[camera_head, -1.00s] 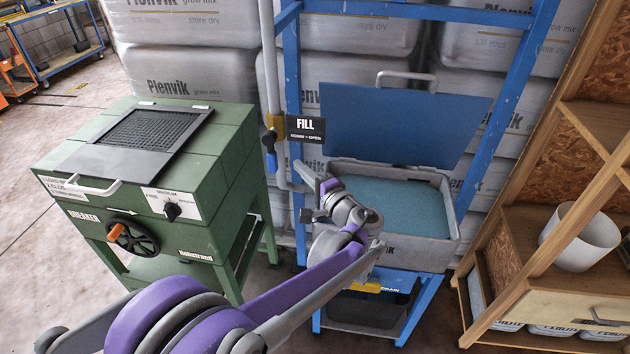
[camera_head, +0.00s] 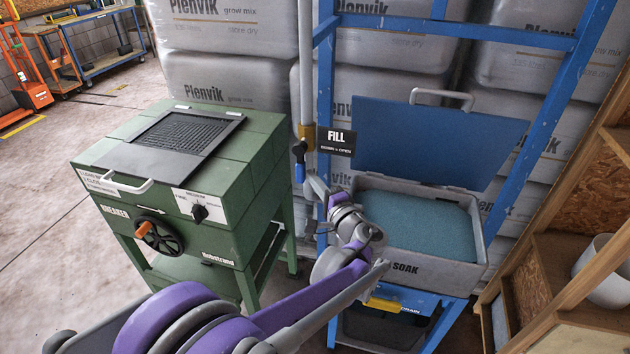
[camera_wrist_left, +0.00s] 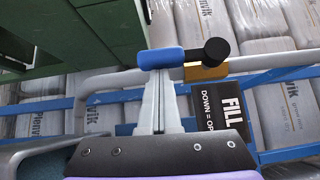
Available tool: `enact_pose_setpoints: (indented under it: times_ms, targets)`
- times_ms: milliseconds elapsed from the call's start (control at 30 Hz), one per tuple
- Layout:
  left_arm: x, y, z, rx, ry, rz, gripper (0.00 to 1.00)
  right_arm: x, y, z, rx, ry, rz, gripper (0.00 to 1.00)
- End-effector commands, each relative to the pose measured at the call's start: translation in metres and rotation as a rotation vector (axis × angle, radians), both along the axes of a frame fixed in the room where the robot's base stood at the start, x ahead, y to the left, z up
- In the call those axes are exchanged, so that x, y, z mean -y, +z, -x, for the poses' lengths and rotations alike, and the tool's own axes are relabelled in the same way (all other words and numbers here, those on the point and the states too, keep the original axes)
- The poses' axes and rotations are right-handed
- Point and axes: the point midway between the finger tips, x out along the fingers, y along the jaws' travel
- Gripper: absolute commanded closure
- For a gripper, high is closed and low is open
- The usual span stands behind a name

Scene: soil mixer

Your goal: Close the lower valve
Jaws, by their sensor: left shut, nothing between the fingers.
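The lower valve, by the DRAIN label, shows a yellow handle (camera_head: 383,304) lying roughly level under the soak tub. My left forearm crosses close to it, and its valve body is hidden. The upper FILL valve has a blue lever (camera_head: 299,168) hanging down from a brass body on the grey pipe. My left gripper (camera_head: 312,182) is shut and empty, just right of this lever in the head view. In the left wrist view the blue lever (camera_wrist_left: 160,58) lies across the tips of the left gripper (camera_wrist_left: 158,85); I cannot tell whether they touch. My right gripper is out of view.
The FILL sign (camera_head: 336,141) is beside the pipe. The grey SOAK tub (camera_head: 440,270) with its blue lid raised stands in a blue frame (camera_head: 545,120). A green machine (camera_head: 225,190) stands left, and wooden shelving (camera_head: 560,280) right.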

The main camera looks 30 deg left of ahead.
Motion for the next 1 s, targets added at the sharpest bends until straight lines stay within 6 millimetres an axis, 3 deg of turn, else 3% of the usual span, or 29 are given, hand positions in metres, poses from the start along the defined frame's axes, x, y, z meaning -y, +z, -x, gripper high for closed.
enact_pose_setpoints:
  times_ms: [467,900,1000]
  targets:
    - [-0.01,-0.006,0.002,-0.027,0.003,-0.113,1.0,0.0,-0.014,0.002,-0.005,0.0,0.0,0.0]
    - [-0.041,-0.012,0.01,-0.117,0.005,-0.482,1.0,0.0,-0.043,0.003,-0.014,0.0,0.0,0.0]
    - [-0.048,-0.009,0.012,-0.116,0.002,-0.482,1.0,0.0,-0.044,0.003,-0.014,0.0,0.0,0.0]
